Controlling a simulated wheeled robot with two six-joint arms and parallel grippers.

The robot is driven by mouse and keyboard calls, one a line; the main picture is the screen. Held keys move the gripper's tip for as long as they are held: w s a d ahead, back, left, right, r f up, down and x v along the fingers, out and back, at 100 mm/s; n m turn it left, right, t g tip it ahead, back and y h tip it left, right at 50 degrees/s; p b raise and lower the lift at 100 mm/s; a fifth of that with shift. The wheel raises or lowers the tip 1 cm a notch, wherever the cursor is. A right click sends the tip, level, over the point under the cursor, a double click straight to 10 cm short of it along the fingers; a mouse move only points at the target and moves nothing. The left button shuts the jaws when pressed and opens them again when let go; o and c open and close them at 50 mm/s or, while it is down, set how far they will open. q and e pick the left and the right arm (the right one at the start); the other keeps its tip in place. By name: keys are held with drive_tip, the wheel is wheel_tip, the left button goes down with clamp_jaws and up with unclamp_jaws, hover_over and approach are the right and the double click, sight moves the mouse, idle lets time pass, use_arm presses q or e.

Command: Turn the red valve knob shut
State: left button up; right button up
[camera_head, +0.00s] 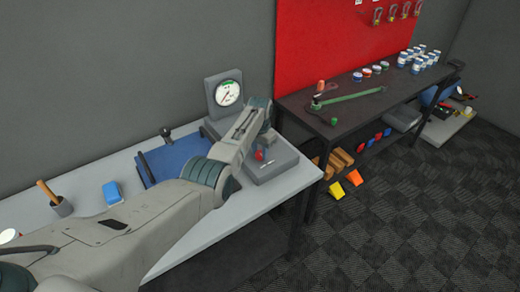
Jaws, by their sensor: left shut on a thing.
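The red valve knob (259,155) shows as a small red patch at the grey block (284,165) on the right end of the light grey bench. My left arm reaches in from the left and bends over the bench, and my left gripper (261,149) points down at the knob. The gripper is shut on the red knob; its fingers are small and partly hidden by my wrist. A round white pressure gauge (228,93) on a grey upright plate stands behind my wrist. My right gripper is not in view.
A blue mat (180,156), a blue block (113,193) and a cup with a wooden-handled tool (60,205) lie along the bench (215,232). To the right, a dark table (350,117) holds a green wrench-like tool and several small cans. Carpet at right is open.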

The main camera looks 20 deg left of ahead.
sight(259, 153)
use_arm(q)
drive_tip(key=m, duration=0.3)
drive_tip(key=shift+r+m, duration=0.15)
drive_tip(key=shift+m, duration=0.15)
drive_tip(key=shift+w+m+p, duration=0.1)
drive_tip(key=shift+m+p, duration=0.35)
drive_tip(key=shift+m, duration=1.25)
drive_tip(key=shift+a, duration=0.1)
drive_tip(key=o, duration=0.8)
drive_tip(key=shift+c, duration=0.2)
drive_tip(key=shift+o, duration=1)
drive_tip(key=shift+r, duration=0.1)
drive_tip(key=shift+r, duration=0.4)
wheel_tip(259, 153, up, 10)
drive_tip(key=b, duration=0.2)
